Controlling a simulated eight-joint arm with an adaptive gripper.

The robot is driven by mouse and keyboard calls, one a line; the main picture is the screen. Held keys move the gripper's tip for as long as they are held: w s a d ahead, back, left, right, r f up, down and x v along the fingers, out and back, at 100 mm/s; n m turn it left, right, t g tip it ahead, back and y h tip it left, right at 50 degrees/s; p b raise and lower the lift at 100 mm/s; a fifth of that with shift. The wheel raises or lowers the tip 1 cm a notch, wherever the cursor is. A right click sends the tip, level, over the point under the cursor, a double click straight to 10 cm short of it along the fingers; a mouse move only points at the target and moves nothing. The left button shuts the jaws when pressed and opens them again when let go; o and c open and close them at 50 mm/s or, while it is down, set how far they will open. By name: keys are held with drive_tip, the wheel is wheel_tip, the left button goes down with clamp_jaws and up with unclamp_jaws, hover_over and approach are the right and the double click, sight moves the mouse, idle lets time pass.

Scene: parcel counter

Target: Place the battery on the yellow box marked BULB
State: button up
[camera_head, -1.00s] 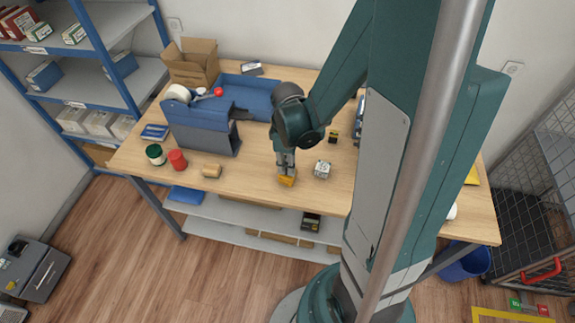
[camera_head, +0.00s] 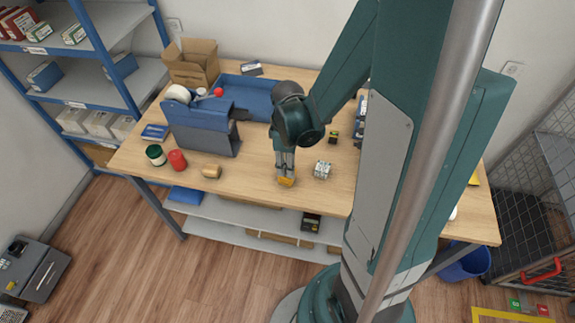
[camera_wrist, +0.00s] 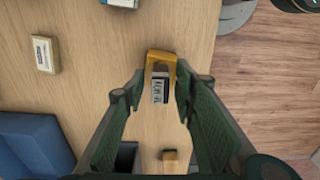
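My gripper (camera_head: 285,166) points down over the table near its front edge. The yellow block also shows below the fingertips in the head view (camera_head: 286,182), partly hidden. I cannot read the print or tell whether this is the battery or the BULB box. Further back stands a small yellow-and-black box (camera_head: 333,137). A small whitish printed cube (camera_head: 322,170) stands just right of my gripper.
A blue dispenser (camera_head: 203,128) and blue tray (camera_head: 247,95) stand at the left and back. The front edge (camera_head: 240,194) is close to my gripper.

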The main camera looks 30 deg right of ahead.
drive_tip(key=shift+r+p, duration=0.5)
drive_tip(key=shift+r, duration=5.2)
drive_tip(key=s+a+r+m+t, duration=0.2)
drive_tip(key=a+r+m+t, duration=0.1)
drive_tip(key=r, duration=0.4)
drive_tip(key=s+a+r+m+t, duration=0.3)
drive_tip(key=a+r+m, duration=0.3)
drive_tip(key=a+r, duration=0.2)
drive_tip(key=shift+s+a+r+t, duration=0.2)
drive_tip(key=shift+s+t, duration=0.15)
drive_tip(key=shift+t, duration=0.25)
